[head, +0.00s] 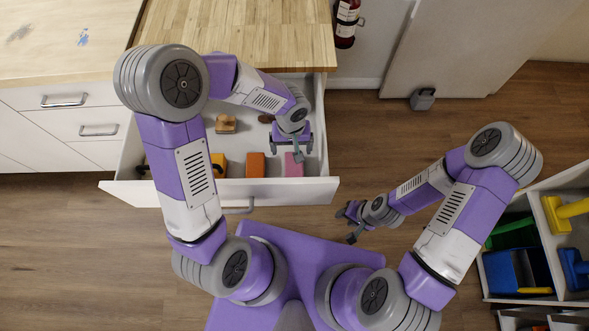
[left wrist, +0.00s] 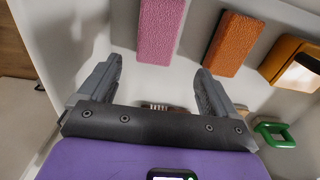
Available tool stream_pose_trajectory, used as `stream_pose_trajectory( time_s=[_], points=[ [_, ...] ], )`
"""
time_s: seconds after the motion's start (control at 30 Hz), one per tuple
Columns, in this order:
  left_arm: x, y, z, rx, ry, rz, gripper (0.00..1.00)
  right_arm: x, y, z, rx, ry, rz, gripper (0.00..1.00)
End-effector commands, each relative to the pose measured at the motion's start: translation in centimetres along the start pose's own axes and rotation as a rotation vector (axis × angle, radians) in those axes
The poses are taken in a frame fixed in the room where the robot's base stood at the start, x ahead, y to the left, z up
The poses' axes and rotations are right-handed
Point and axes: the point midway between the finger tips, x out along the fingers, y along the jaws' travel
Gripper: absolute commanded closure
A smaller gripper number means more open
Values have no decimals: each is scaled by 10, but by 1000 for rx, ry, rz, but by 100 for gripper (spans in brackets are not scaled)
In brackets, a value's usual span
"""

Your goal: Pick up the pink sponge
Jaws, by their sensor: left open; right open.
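The pink sponge (head: 293,165) lies in the open white drawer, near its front wall at the right end. In the left wrist view, the pink sponge (left wrist: 160,30) is just ahead of the fingertips, in line with the gap between them. My left gripper (head: 291,148) is over the drawer, above and just behind the sponge. It also shows in the left wrist view (left wrist: 158,72), where its two fingers are apart with nothing between them. My right gripper (head: 352,223) is open and empty, outside the drawer at the lower right.
The drawer (head: 300,190) also holds an orange sponge (head: 255,165) next to the pink one, a yellow-orange item (head: 218,165) and a wooden item (head: 226,123). A wooden countertop (head: 250,30) overhangs behind. Shelving with a blue bin (head: 518,270) stands at right.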

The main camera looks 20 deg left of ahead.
Motion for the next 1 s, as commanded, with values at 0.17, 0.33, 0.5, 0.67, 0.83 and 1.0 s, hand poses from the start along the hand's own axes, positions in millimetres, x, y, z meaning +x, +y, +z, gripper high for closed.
stream_pose_trajectory(
  time_s=[0.17, 0.33, 0.5, 0.67, 0.83, 1.0],
  points=[
    [18, 0, 0, 0, -1, -1, 8, 9, 3, 0, 0, 0, 0, 57],
    [37, 2, 1, 0, -2, -1, 8, 16, 6, -1, 0, 0, 0, 57],
    [64, 7, 2, 0, -3, -1, 8, 26, 10, -1, 0, 0, 0, 57],
    [78, 7, 2, -1, -1, 2, 8, 31, 12, -2, 0, 0, 0, 57],
    [79, 7, 2, 0, 0, 2, 8, 30, 11, -2, 0, 0, 0, 57],
    [79, 7, 2, 0, 0, 2, 21, 30, 11, -1, 0, 0, 0, 57]
  ],
)
